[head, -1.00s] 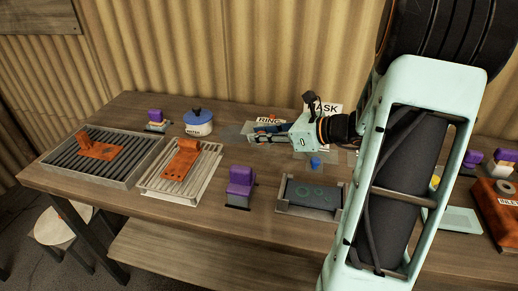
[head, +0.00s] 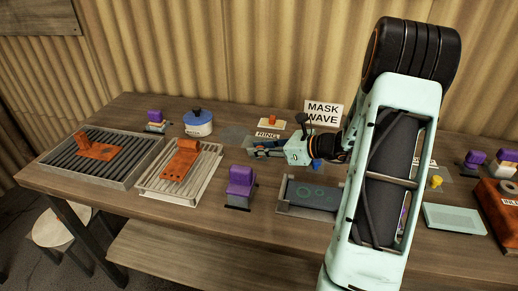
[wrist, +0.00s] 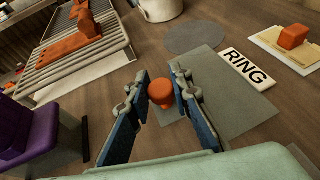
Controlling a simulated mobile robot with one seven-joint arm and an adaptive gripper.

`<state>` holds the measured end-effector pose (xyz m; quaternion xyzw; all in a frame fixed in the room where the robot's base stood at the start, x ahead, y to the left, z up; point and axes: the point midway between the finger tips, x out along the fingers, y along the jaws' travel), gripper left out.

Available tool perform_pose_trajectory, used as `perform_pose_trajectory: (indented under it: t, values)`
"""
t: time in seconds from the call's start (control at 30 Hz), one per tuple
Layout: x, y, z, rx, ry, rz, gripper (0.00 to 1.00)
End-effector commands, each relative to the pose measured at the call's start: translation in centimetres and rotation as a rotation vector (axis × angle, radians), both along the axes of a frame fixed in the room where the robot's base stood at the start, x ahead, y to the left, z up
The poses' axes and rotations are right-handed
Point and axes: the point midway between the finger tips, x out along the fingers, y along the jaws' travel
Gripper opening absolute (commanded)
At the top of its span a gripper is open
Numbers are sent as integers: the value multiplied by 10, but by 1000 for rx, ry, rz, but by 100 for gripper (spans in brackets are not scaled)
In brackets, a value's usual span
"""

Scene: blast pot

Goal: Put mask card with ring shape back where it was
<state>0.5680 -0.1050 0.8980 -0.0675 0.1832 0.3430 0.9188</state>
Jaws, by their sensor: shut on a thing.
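My gripper (wrist: 160,98) is shut on an orange knob (wrist: 160,92), which stands between its blue-padded fingertips in the wrist view. In the head view my gripper (head: 262,148) is at the near side of the RING label (head: 268,134). A flat grey sheet (wrist: 225,105) lies below and right of the knob in the wrist view, with the RING label (wrist: 246,67) along its edge. I cannot tell whether a card hangs under the knob, as the fingers hide that part, nor can I see a ring shape.
A cream card with an orange block (head: 272,121) stands behind the label. A MASK WAVE sign (head: 323,113) is right of it. A blue knob (head: 316,164), a tray with ring marks (head: 312,211) and a purple block (head: 241,182) are near my gripper.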

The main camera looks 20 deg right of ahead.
Motion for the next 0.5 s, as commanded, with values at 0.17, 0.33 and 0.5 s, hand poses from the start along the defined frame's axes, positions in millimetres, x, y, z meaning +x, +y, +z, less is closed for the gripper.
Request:
perform_pose_trajectory:
  t: [0.17, 0.33, 0.5]
  values:
    - [0, 0, -4, 0, 0, 0, 0]
    - [0, 0, -3, 1, 1, 0, 37]
    - [0, 0, -3, 0, 0, 0, 37]
